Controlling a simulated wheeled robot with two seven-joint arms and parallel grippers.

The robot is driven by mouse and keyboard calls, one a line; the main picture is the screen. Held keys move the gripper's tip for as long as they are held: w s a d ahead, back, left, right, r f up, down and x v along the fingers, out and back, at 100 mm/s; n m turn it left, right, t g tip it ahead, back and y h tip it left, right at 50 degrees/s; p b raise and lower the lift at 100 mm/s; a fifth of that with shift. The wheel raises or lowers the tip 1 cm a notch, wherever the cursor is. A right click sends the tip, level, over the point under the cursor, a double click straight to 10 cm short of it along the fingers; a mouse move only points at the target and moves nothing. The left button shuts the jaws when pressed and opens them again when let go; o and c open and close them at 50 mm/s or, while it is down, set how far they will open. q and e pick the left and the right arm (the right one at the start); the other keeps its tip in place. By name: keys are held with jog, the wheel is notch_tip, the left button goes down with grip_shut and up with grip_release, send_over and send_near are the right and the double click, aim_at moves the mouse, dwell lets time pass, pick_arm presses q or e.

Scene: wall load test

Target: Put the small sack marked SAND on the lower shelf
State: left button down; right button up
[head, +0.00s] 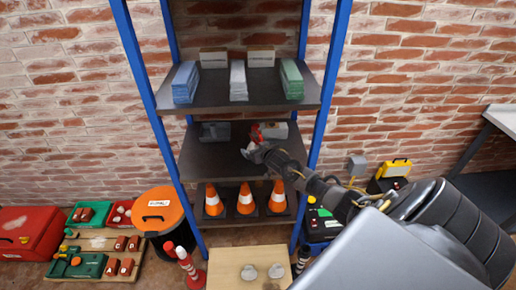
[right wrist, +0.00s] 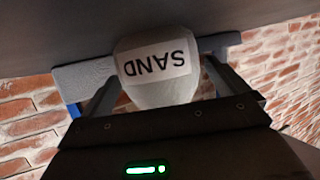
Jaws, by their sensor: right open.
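The small sack marked SAND (right wrist: 158,68) is pale grey with a white label. In the right wrist view it sits between the two fingers, upside down in the picture, against a dark flat surface. My right gripper (right wrist: 155,90) is open around it, a finger on each side. In the head view my right gripper (head: 253,146) is over the lower shelf (head: 207,165), near its middle; the sack is small and hard to make out there. The lower shelf is a dark board between blue posts. My left gripper is not in view.
A grey block (head: 215,131) and a paler block (head: 275,130) stand at the back of the lower shelf. The upper shelf (head: 215,98) carries stacks and blocks. Orange cones (head: 246,201) stand underneath. Two pale lumps (head: 249,272) lie on a wooden top (head: 225,264) in front.

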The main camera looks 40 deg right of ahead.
jog(key=shift+r, duration=0.25)
jog(key=shift+s, duration=0.25)
jog(key=v, duration=1.1)
jog(key=shift+s, duration=0.2)
jog(key=shift+a, duration=0.1)
